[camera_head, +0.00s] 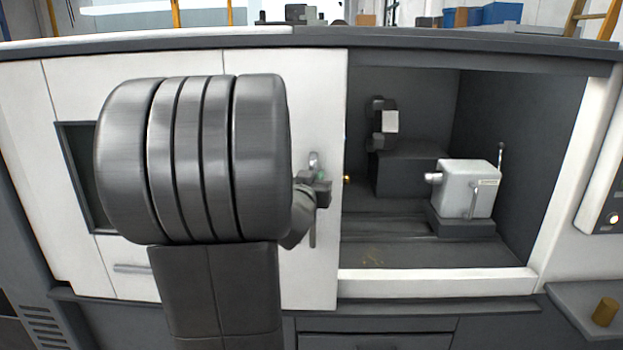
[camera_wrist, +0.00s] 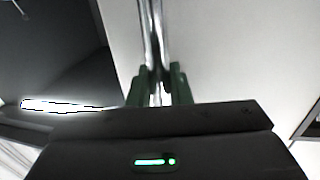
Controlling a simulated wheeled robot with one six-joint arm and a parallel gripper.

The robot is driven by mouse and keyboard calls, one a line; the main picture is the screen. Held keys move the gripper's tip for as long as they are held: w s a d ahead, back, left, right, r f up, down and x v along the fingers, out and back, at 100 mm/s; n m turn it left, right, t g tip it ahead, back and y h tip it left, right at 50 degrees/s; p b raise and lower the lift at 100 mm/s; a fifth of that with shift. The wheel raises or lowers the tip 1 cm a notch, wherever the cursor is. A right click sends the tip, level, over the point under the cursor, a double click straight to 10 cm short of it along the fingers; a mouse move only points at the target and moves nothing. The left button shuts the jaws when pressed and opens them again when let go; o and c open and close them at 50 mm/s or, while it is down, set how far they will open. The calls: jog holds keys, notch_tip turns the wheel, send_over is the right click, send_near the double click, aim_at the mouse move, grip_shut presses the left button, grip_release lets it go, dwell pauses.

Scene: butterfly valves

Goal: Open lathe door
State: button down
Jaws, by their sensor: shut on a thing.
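The lathe door (camera_head: 315,110) is a white sliding panel, and to its right the machine's opening shows the dark interior. The door's handle is a vertical metal bar near the door's right edge; it also shows in the wrist view (camera_wrist: 152,45). My gripper (camera_head: 316,190) is at the handle, mostly hidden behind my arm in the head view. In the wrist view its green fingers (camera_wrist: 158,88) are closed on the bar from both sides. The door's left part is hidden behind my arm.
Inside the opening stand a grey-white tailstock (camera_head: 468,188) and a dark tool holder (camera_head: 381,125). A control panel (camera_head: 610,200) is at the right edge. A side shelf (camera_head: 575,297) at lower right holds a brown cylinder (camera_head: 605,311).

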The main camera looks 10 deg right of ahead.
jog(key=shift+a, duration=0.25)
jog(key=c, duration=1.4)
grip_release()
jog(key=shift+o, duration=0.2)
jog(key=v, duration=1.3)
jog(key=shift+s+a, duration=0.2)
jog(key=shift+s, duration=0.1)
jog(key=shift+w+d, duration=0.1)
jog(key=x, duration=1.3)
jog(key=shift+w+d, duration=0.15)
jog(key=shift+w, duration=0.15)
